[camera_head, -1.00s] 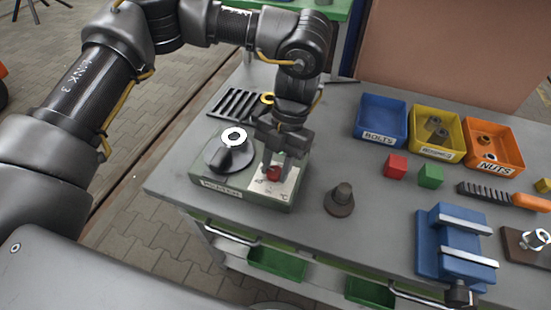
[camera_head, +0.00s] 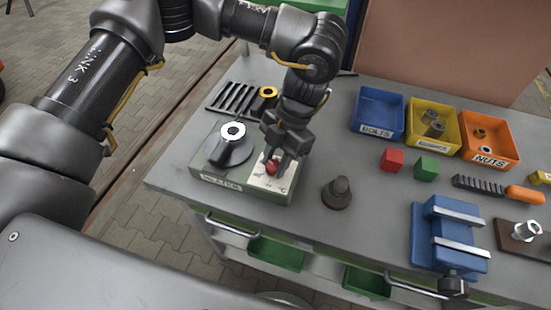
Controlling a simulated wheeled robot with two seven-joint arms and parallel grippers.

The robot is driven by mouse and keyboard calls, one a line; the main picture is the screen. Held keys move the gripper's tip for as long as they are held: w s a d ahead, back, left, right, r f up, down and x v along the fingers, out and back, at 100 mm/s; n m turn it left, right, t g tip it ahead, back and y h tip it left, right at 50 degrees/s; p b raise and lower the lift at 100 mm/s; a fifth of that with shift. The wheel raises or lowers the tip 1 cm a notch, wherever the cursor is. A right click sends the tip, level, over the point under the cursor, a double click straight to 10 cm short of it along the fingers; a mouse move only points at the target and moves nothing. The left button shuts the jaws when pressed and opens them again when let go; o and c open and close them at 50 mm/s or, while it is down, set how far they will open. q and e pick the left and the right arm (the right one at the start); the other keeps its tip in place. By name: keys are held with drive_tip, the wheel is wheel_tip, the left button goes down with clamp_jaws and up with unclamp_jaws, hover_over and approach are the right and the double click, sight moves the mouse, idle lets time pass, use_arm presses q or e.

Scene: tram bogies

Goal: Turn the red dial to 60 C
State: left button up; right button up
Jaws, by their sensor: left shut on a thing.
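The red dial (camera_head: 271,167) sits on the pale scale plate (camera_head: 259,182) at the right end of the green heater box (camera_head: 222,188). My left gripper (camera_head: 277,163) reaches down over the plate from above, with its fingers shut on the red dial. The fingers cover part of the dial, and I cannot read its pointer or the temperature marks. My right gripper is not in view.
A black heater cone with a pale ring (camera_head: 233,132) stands on the box's left part. A dark stepped part (camera_head: 338,192) stands to the right. Blue (camera_head: 357,122), yellow (camera_head: 408,135) and orange (camera_head: 513,142) bins line the back. A blue vise (camera_head: 446,238) is front right.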

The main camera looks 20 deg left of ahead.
use_arm(q)
drive_tip(key=o, duration=1)
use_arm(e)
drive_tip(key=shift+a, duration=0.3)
use_arm(q)
drive_tip(key=shift+r, duration=0.1)
drive_tip(key=shift+w+r, duration=0.2)
drive_tip(key=shift+r, duration=0.05)
drive_tip(key=v, duration=1)
drive_tip(key=shift+s+b, duration=0.1)
drive_tip(key=shift+b, duration=0.25)
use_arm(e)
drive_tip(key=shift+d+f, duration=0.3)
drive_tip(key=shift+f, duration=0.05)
use_arm(q)
drive_tip(key=shift+r, duration=0.1)
